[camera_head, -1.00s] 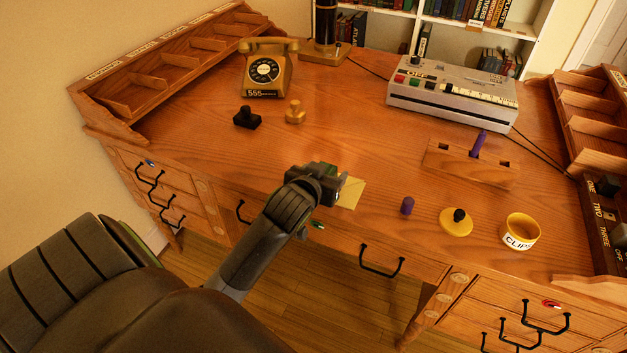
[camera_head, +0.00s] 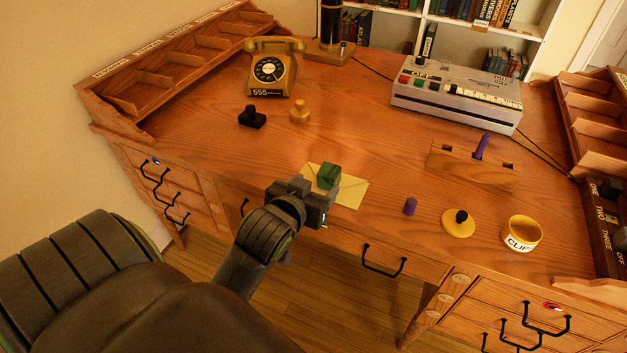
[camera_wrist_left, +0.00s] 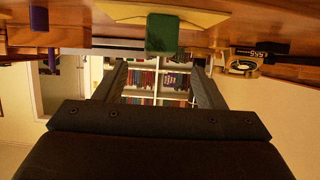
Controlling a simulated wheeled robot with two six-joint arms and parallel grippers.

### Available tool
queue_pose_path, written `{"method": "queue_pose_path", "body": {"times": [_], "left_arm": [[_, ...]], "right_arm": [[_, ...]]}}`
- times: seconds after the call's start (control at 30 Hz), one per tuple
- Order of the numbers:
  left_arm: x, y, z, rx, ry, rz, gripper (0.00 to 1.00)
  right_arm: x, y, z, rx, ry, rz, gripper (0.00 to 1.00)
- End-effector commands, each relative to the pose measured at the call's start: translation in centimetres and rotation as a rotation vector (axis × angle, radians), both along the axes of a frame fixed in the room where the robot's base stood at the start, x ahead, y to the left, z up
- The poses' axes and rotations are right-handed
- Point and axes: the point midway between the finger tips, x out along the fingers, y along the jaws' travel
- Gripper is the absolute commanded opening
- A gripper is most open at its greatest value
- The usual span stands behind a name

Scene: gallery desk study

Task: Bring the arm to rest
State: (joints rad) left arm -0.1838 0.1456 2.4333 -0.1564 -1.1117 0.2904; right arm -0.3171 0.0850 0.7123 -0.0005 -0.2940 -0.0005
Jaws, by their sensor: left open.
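My left gripper (camera_head: 310,197) is at the front edge of the desk, just on the near side of a green block (camera_head: 328,176). The block sits on a tan envelope (camera_head: 349,189) on the desk top (camera_head: 380,150). In the left wrist view, which looks upside down, my left gripper's two fingers (camera_wrist_left: 155,82) are spread apart with nothing between them. The green block (camera_wrist_left: 162,34) and the envelope (camera_wrist_left: 125,12) show beyond them at the top of that view. My right gripper is in neither view.
A black stamp (camera_head: 252,118) and a tan stamp (camera_head: 300,112) stand left of the envelope. A purple cylinder (camera_head: 410,206), a yellow disc (camera_head: 458,227) and a yellow clip cup (camera_head: 522,236) stand to its right. Drawer handles (camera_head: 384,262) stick out from the desk front.

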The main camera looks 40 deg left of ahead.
Motion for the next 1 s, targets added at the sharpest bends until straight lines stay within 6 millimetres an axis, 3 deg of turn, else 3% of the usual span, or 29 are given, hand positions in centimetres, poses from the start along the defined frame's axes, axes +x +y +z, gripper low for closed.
{"method": "queue_pose_path", "body": {"times": [0.37, 0.47, 0.57, 0.73, 0.97, 1.0], "left_arm": [[0.0, 0.0, -0.1, 0.000, 0.002, 0.000, 0.64], [-0.9, 0.1, -1.2, 0.003, 0.050, 0.001, 0.64], [-3.6, 0.4, -4.3, 0.010, 0.182, 0.000, 0.64], [-11.0, 0.4, -10.4, 0.015, 0.501, -0.027, 0.64], [-21.1, -0.3, -15.1, -0.002, 0.873, -0.094, 0.64], [-20.5, -0.2, -15.8, -0.001, 0.873, -0.098, 0.64]], "right_arm": [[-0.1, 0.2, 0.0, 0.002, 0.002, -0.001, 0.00], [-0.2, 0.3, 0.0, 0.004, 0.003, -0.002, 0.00], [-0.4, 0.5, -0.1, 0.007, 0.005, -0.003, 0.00], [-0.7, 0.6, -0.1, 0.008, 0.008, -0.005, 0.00], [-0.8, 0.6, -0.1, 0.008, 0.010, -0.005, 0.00], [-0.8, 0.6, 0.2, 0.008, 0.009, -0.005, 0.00]]}}
